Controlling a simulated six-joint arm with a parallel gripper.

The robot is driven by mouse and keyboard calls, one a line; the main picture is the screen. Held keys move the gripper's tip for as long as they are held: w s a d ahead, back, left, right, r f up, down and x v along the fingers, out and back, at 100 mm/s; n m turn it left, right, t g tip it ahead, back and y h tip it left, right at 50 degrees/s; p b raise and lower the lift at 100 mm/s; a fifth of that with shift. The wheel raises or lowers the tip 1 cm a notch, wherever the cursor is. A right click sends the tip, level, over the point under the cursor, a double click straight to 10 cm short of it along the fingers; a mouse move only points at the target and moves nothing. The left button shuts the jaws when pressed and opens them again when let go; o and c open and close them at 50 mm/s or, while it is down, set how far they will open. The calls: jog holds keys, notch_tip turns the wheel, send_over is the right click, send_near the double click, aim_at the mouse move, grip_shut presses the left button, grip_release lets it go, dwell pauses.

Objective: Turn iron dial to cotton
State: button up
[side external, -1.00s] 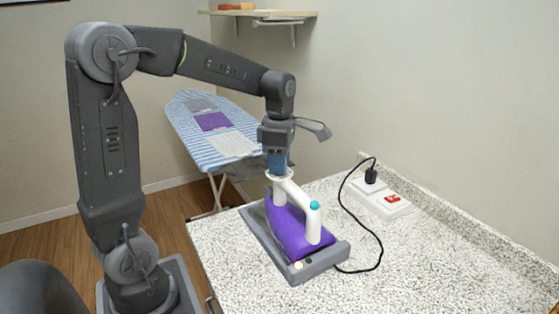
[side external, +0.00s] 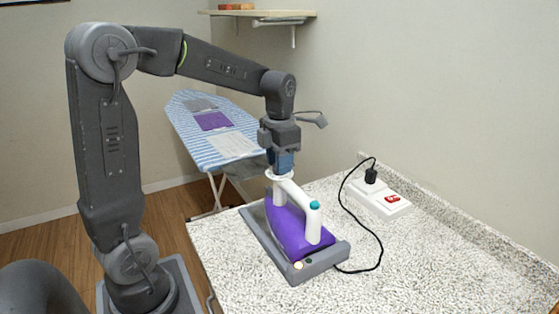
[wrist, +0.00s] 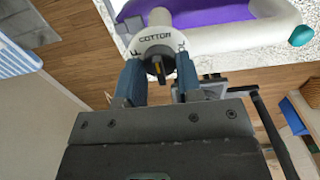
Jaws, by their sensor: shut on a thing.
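The purple and white iron (side external: 288,228) rests in a grey stand (side external: 334,258) on the speckled counter. Its white dial (side external: 279,174) is at the far end of the handle, under my downward-pointing gripper (side external: 280,160). In the wrist view, the dial (wrist: 150,42) reads "COTTON" on the side away from my gripper, with other lettering partly hidden at its sides. My blue fingers (wrist: 158,72) are shut on the small dark knob (wrist: 158,66) at the dial's middle.
A black cord (side external: 374,238) curves over the counter beside the iron to a white power strip (side external: 378,200) with a red switch. A striped ironing board (side external: 205,140) with folded cloths stands behind. A wall shelf (side external: 265,13) is above. The counter's front right is clear.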

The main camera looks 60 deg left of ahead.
jog(key=shift+f, duration=0.1)
dwell(0.4)
jog(key=o, duration=1)
jog(key=shift+c, duration=0.2)
notch_tip(320, 180, up, 14)
